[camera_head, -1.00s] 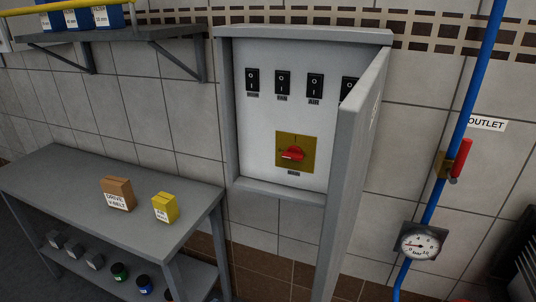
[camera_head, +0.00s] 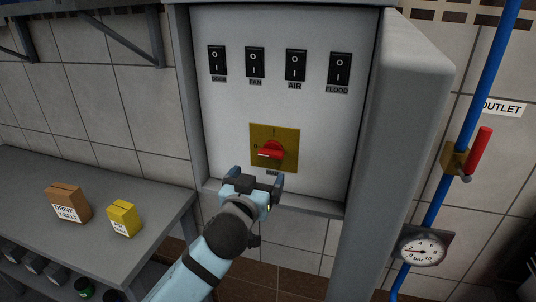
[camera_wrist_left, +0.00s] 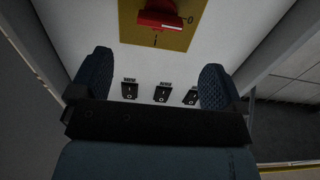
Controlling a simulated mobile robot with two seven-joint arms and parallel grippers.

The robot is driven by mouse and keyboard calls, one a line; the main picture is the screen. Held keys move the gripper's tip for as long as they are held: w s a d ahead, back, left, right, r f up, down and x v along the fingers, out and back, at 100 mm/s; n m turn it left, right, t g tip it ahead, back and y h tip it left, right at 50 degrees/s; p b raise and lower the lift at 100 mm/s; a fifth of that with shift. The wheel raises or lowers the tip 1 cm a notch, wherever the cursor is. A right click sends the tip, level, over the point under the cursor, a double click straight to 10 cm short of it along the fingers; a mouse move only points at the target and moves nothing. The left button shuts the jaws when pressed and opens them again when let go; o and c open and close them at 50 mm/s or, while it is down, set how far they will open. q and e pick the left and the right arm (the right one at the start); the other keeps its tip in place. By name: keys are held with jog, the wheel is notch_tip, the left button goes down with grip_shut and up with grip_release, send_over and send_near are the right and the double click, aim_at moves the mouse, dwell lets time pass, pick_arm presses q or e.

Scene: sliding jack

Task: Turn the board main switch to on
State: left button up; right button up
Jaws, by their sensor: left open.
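The main switch is a red rotary handle (camera_head: 271,151) on a yellow plate (camera_head: 289,134), inside the open grey board (camera_head: 226,118). The white mark on the handle points left, to the 0; the I mark is at the top of the plate. The red handle also shows at the top of the left wrist view (camera_wrist_left: 160,14), where the picture is upside down. My left gripper (camera_head: 258,180) is just below and in front of the yellow plate, apart from the handle. Its two fingers are spread with nothing between them, also in the left wrist view (camera_wrist_left: 155,80). My right gripper is not seen.
Several black rocker switches (camera_head: 295,65) sit in a row above the main switch. The board's open door (camera_head: 400,130) stands to its right. A bench (camera_head: 150,195) with a brown box and a yellow box is at left. A blue pipe with a gauge (camera_head: 421,250) is at right.

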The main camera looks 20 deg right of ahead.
aim_at(270, 156)
pick_arm(q)
jog(key=x, duration=1)
jog(key=shift+w+d+p, duration=0.1)
jog(key=shift+d+p, duration=0.05)
jog(key=shift+p, duration=0.15)
jog(key=c, duration=0.9)
